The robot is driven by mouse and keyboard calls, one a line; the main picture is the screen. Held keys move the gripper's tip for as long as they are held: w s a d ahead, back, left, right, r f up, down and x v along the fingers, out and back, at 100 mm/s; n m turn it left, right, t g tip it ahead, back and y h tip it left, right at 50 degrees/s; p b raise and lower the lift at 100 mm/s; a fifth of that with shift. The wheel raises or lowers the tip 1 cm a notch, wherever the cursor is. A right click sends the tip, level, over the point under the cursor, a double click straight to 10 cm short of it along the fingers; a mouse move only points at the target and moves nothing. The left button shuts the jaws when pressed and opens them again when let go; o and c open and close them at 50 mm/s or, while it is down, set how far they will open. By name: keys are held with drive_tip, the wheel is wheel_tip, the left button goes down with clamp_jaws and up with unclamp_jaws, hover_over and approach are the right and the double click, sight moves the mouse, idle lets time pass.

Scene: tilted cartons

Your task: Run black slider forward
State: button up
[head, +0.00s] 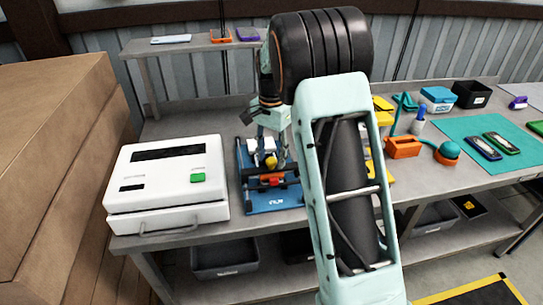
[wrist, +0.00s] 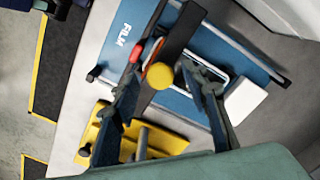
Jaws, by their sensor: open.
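The blue fixture (head: 275,200) stands on the bench right of the white machine. It also shows in the wrist view (wrist: 118,30), with white lettering. The black slider (wrist: 183,32) is a dark bar across the fixture, with an orange-brown strip beside it. A yellow round knob (wrist: 160,76) and a red part (wrist: 137,50) show at the bar. My gripper (wrist: 161,80) is open, its fingers on either side of the yellow knob in the picture. Whether they touch it I cannot tell. In the head view my arm hides part of the fixture.
The white machine (head: 165,185) with a green button is close on the left. Orange (head: 403,147) and yellow (head: 383,109) items stand right of my arm. A white block (wrist: 245,100) lies beside the fixture's bar. Large cartons (head: 55,140) fill the far left.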

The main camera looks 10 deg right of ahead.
sight(271, 160)
wheel_tip(271, 160, up, 12)
idle(0.4)
